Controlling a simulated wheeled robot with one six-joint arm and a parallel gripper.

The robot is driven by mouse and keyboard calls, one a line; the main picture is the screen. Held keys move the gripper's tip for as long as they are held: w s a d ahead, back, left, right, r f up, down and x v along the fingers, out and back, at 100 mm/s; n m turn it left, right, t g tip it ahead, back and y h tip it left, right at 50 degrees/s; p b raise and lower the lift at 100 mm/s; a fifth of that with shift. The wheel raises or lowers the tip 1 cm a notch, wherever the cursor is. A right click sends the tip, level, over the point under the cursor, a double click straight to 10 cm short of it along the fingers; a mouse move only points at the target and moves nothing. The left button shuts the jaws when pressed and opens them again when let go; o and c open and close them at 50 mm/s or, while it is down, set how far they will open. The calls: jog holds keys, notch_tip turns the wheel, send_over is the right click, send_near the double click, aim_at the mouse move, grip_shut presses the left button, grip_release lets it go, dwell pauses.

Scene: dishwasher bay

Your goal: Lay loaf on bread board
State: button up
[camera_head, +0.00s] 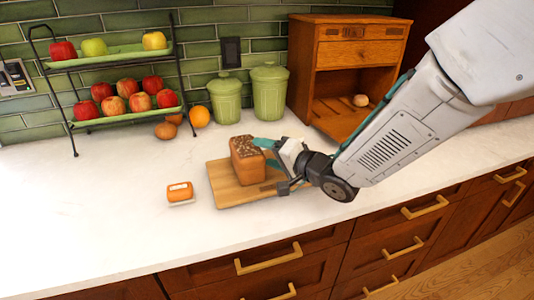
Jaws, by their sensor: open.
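The brown loaf (247,168), with a dark seeded top, rests on the wooden bread board (227,196), towards its left half. The board lies flat on the white counter. My gripper (266,166) is open, reaching in from the right over the board. Its teal upper finger is at the loaf's upper right side, and its other finger is lower and nearer the front, over the board. I cannot tell whether either finger touches the loaf. The fingers partly hide the board's right part.
A small orange-and-white item (180,192) lies left of the board. Two green canisters (269,92) and a wooden bread box (349,62) stand behind. A two-tier fruit rack (118,120) is at the back left. The left counter (90,220) is clear.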

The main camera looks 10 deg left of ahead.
jog(key=v, duration=1.2)
jog(key=w+d+r+m+t+h, duration=0.1)
jog(key=d+r+h, duration=0.1)
jog(key=d+h, duration=0.65)
jog(key=w+d+r+t+h, duration=0.1)
jog(key=d+h, duration=0.2)
jog(key=d, duration=1)
jog(key=s+d+r+g+h, duration=0.1)
jog(key=s+d+g+h, duration=0.1)
jog(key=s+d, duration=0.3)
jog(key=s+d+g+h, duration=0.1)
jog(key=s+d+g, duration=0.2)
jog(key=s, duration=0.5)
jog(key=s+r+n+g, duration=0.1)
jog(key=s+n+g, duration=0.1)
jog(key=s, duration=1)
jog(key=shift+r+g+y, duration=0.2)
jog(key=shift+g+y, duration=0.25)
jog(key=shift+g, duration=0.45)
jog(key=shift+w, duration=0.15)
